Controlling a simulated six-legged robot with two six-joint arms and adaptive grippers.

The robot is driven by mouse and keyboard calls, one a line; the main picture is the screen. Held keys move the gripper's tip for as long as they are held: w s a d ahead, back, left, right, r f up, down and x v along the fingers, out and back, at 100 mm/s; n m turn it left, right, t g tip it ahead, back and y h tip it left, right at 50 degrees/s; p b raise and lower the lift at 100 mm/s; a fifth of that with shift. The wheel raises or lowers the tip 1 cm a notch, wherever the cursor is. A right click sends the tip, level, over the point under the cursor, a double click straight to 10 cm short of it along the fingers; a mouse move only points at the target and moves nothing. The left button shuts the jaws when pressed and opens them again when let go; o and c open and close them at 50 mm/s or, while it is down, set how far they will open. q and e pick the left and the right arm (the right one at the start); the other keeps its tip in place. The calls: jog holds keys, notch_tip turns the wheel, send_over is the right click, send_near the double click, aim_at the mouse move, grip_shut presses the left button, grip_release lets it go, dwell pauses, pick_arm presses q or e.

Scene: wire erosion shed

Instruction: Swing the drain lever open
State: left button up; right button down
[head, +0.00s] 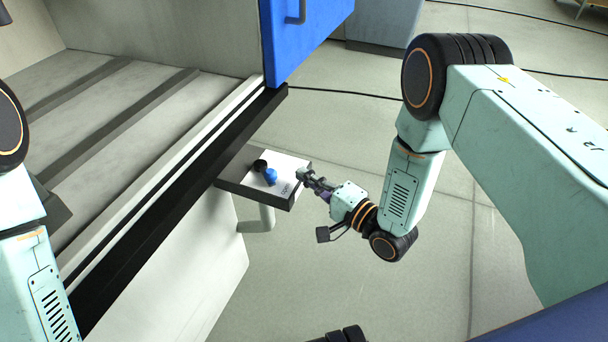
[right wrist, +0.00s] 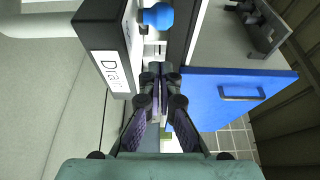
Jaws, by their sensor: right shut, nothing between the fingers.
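The drain lever shows as a blue knob (head: 270,176) beside a black pivot (head: 260,165) on top of a small white and dark drain box (head: 240,181). In the right wrist view the blue knob (right wrist: 158,16) is at the top, and the box face (right wrist: 110,68) reads "Drain". My right gripper (head: 302,175) is shut and empty at the right edge of the box, apart from the knob. In the right wrist view the shut fingers (right wrist: 160,69) point toward the knob, with a gap. My left gripper is out of view; only its arm shows at the left.
The machine's trough with a black front edge (head: 190,195) lies left of the box. A blue door (head: 300,35) with a handle stands behind; the wrist view shows it too (right wrist: 225,98). A pale pipe (head: 263,217) hangs under the box. Open floor lies to the right, with dark cables farther back.

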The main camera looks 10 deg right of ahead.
jog(key=s+a+p, duration=0.2)
jog(key=s, duration=0.6)
jog(key=shift+s+a+r, duration=0.2)
jog(key=shift+s+a, duration=0.05)
jog(key=shift+a, duration=0.15)
jog(key=shift+w, duration=0.1)
